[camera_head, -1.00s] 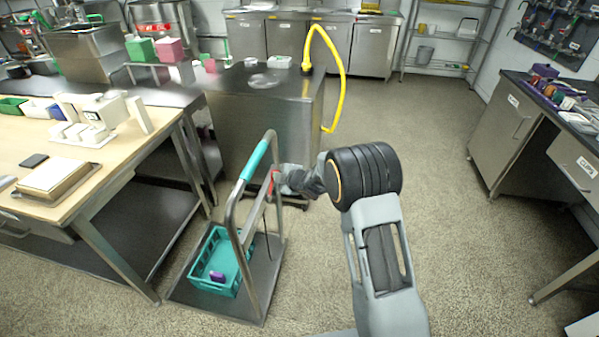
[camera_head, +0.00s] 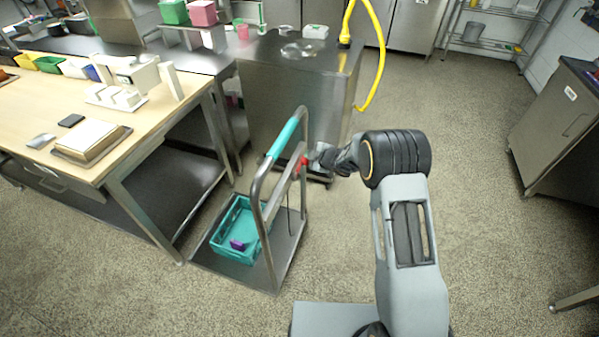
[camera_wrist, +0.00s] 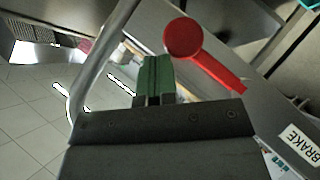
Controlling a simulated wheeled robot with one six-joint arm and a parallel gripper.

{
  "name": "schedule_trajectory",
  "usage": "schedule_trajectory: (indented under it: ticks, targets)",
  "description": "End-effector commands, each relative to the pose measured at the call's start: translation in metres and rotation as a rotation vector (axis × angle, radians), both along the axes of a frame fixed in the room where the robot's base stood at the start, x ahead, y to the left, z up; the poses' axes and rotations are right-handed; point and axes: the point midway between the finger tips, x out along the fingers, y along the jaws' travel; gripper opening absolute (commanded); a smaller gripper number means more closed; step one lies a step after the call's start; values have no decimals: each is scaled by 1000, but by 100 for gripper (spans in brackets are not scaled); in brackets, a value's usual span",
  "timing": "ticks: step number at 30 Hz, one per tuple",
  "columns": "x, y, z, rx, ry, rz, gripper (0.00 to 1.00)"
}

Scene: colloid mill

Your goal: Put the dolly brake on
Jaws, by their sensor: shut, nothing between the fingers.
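The dolly (camera_head: 240,277) stands on the floor left of my arm, with a steel hoop handle that has a teal grip (camera_head: 283,138). The red brake lever (camera_head: 304,160) is on the handle's crossbar. In the wrist view the red lever (camera_wrist: 205,52) has a round knob and an arm slanting down to the right, above a "BRAKE" label (camera_wrist: 299,144). My gripper (camera_wrist: 155,75) is shut and empty, its fingertips just left of and below the knob. I cannot tell whether they touch it. In the head view my gripper (camera_head: 312,159) is beside the lever, partly hidden by my wrist.
A teal crate (camera_head: 237,228) with a purple item rests on the dolly deck. A wooden-topped workbench (camera_head: 110,150) stands to the left. A steel cabinet with a yellow hose (camera_head: 376,60) is behind the dolly.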

Motion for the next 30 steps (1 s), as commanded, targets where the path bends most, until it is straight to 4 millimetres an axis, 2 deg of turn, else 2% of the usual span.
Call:
schedule_trajectory:
  ticks: [22,26,30]
  targets:
    - [-1,-3,-6,-3,4,-5,0]
    - [-2,-3,4,-2,4,-4,0]
    - [-3,-2,31,-1,0,-4,0]
